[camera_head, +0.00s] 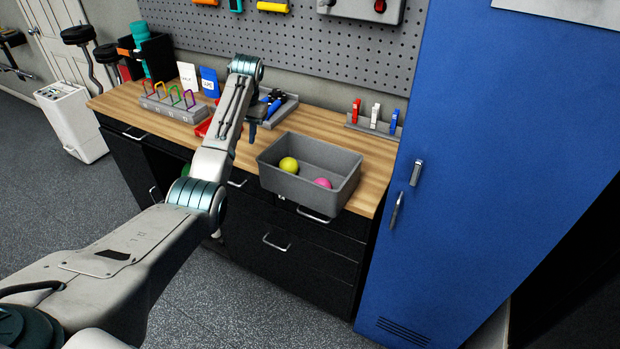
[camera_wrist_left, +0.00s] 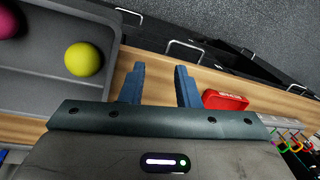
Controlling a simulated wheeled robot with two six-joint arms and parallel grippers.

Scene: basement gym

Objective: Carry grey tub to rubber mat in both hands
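The grey tub (camera_head: 333,192) is an open rectangular box on the wooden workbench, near its right front edge. A yellow ball (camera_head: 289,165) and a pink ball (camera_head: 322,183) lie inside. In the left wrist view, part of the tub (camera_wrist_left: 60,98) fills the left side, with the yellow ball (camera_wrist_left: 83,59) in it. My left gripper (camera_head: 255,120) is above the bench, just left of the tub and apart from it. In the left wrist view its two blue fingers (camera_wrist_left: 158,84) are spread with nothing between them. My right gripper and the rubber mat are not in view.
A red tray (camera_wrist_left: 225,100) lies on the bench left of the tub in the head view. A grey rack with coloured hoops (camera_head: 172,106) stands farther left. Colored clips on a grey holder (camera_head: 372,128) sit behind the tub. A blue locker (camera_head: 480,160) rises close on the right.

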